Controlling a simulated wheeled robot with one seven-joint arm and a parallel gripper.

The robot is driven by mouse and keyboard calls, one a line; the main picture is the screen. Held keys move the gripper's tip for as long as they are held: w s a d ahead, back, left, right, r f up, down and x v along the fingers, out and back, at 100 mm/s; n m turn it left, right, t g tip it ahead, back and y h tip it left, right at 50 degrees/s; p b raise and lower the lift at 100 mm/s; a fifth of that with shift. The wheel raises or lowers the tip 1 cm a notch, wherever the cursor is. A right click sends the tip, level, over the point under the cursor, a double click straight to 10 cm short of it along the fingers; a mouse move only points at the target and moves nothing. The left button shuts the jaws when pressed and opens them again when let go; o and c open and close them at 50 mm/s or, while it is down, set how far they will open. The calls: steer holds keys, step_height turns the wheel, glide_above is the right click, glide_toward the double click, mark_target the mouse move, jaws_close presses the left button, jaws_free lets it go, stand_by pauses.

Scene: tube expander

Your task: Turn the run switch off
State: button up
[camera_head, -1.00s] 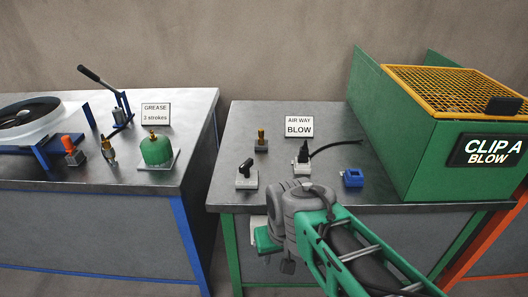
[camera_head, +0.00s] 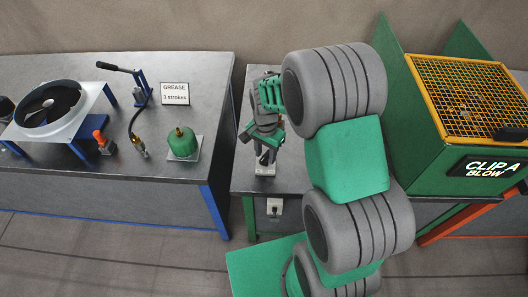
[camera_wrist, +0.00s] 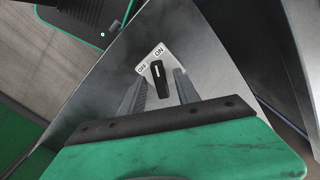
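The run switch is a black rotary knob (camera_wrist: 157,78) on a pale plate marked OFF and ON, in the middle of the wrist view. The knob's far end lies near the gap between the two labels; I cannot tell which one it is set to. My gripper (camera_wrist: 161,82) has its two fingers apart, one on each side of the knob, with gaps visible. In the head view my gripper (camera_head: 264,150) points down over the switch's grey block (camera_head: 265,170) at the left front of the green-legged table, and my arm hides much of that tabletop.
On the left table stand a green dome (camera_head: 182,142), an orange-topped fitting (camera_head: 102,142), a hose fitting, a lever pump (camera_head: 135,85) and a fan unit (camera_head: 50,108). The green box with yellow mesh (camera_head: 470,100) stands right. A small plate (camera_head: 274,207) is on the table's front.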

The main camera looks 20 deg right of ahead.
steer(key=shift+f, duration=1.1)
jaws_close()
